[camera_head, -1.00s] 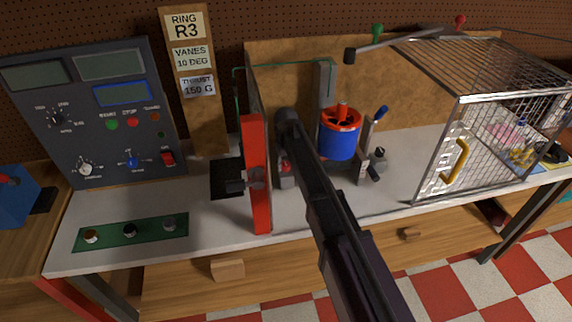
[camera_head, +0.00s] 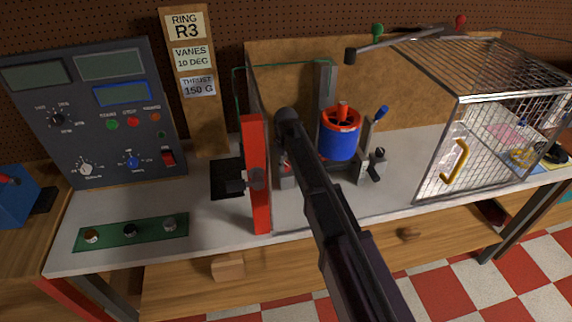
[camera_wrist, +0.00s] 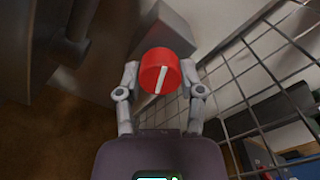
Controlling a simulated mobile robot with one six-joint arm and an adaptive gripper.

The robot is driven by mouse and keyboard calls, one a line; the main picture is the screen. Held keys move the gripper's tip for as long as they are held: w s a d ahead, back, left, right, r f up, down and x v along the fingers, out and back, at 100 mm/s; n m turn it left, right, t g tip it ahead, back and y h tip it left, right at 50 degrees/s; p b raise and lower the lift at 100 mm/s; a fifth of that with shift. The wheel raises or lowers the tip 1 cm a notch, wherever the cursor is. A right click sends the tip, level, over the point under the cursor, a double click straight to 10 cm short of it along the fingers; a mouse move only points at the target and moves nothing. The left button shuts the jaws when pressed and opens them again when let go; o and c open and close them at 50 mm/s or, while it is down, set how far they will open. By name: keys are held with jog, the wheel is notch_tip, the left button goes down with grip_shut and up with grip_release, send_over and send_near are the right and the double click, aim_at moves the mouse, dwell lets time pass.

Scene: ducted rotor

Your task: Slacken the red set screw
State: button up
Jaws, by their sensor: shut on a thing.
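The red set screw (camera_wrist: 160,72) shows in the wrist view as a round red head with a pale slot line across its face. My gripper (camera_wrist: 161,80) is shut on it, with one grey finger on each side of the head. In the head view my dark arm hides the grip, so the screw cannot be made out clearly there. The ducted rotor (camera_head: 340,139), a blue drum with a red top ring, stands just right of my arm.
A red upright post (camera_head: 255,205) stands left of my arm. A wire cage (camera_head: 440,150) with a yellow handle (camera_head: 455,160) is at the right. A control panel (camera_head: 90,110) is at the left. The bench front (camera_head: 210,240) is largely clear.

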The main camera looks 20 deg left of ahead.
jog(key=n, duration=0.6)
jog(key=shift+n, duration=0.3)
jog(key=n, duration=0.6)
dwell(0.3)
jog(key=o, duration=1.2)
jog(key=shift+c, duration=0.2)
